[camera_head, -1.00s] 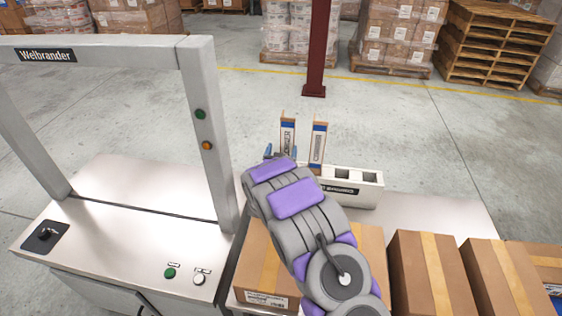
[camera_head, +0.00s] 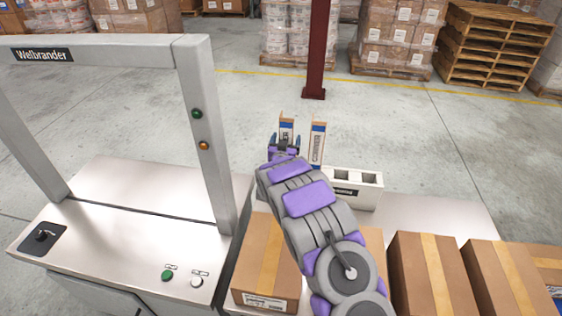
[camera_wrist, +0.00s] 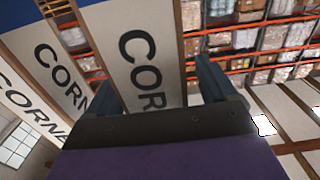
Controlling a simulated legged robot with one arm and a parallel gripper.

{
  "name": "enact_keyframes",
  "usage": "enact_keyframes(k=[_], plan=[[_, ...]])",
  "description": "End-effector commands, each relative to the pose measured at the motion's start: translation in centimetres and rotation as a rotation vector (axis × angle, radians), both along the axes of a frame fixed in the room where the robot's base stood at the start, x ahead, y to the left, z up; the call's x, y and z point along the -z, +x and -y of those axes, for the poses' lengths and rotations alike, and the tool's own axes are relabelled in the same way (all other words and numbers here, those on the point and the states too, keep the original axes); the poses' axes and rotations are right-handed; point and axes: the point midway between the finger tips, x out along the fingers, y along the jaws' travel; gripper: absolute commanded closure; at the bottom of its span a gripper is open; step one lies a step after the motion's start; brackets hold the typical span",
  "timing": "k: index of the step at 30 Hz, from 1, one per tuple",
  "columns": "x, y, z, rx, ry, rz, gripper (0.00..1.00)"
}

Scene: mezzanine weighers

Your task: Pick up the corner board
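Two upright corner boards stand in a cream slotted holder (camera_head: 352,200) in the head view. They are brown-edged, with white faces and blue bands. The left board (camera_head: 287,124) is partly hidden behind my gripper (camera_head: 285,145); the right board (camera_head: 317,145) stands just beside it. In the wrist view, one board face lettered "COR" (camera_wrist: 145,65) lies between my two blue-grey fingers (camera_wrist: 158,92). The fingers are spread around it, with a small gap at the right finger. More lettered white faces (camera_wrist: 45,70) show at the left. The board's lower end is hidden.
Taped cartons (camera_head: 430,270) stand along the front right of the steel table (camera_head: 440,215). A grey frame marked "Welbrander" (camera_head: 195,110) rises at the left, with buttons and a knob on its base. The holder's right slots look empty.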

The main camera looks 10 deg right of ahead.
Motion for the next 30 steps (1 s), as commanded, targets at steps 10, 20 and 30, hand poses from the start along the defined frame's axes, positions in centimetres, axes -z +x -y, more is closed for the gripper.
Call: enact_keyframes(k=[10,20,30], plan=[[0.00,0.00,-0.52,-0.001,-0.005,-0.001,0.47],[0.00,0.00,-0.48,-0.002,-0.004,0.000,0.79],[-0.08,0.01,-0.48,-0.001,-0.004,0.001,0.89]])
